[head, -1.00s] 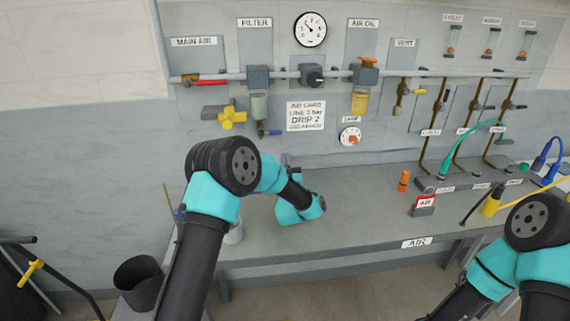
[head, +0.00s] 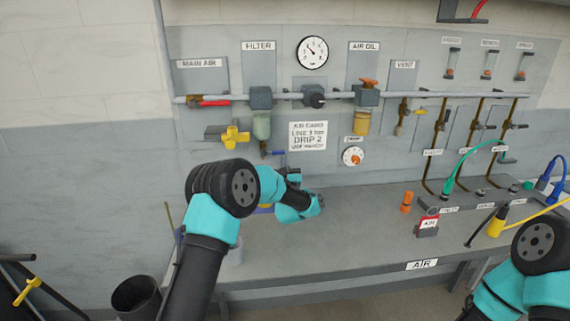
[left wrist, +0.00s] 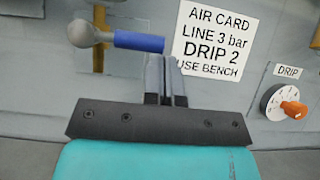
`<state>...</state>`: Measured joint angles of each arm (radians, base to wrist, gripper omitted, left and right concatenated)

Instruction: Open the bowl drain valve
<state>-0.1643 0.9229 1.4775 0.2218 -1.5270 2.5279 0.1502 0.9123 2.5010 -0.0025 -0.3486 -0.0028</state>
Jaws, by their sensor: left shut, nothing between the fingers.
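The FILTER unit's translucent bowl (head: 262,126) hangs under the pipe on the panel. Below it is the drain valve with a blue handle (head: 273,153), lying about level and pointing right. In the left wrist view the blue handle (left wrist: 138,41) runs rightward from a rounded metal valve body (left wrist: 82,33). My left gripper (left wrist: 167,72) is shut and empty. Its fingertips appear just below the handle's right end; I cannot tell whether they touch. In the head view the left gripper is small, near the panel below the handle. My right gripper is out of view.
A yellow valve knob (head: 235,137) sits left of the bowl. The air card (head: 308,136) and DRIP dial (head: 352,157) are to the right. A red tagged lock (head: 428,225) and orange piece (head: 407,201) stand on the bench (head: 350,248).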

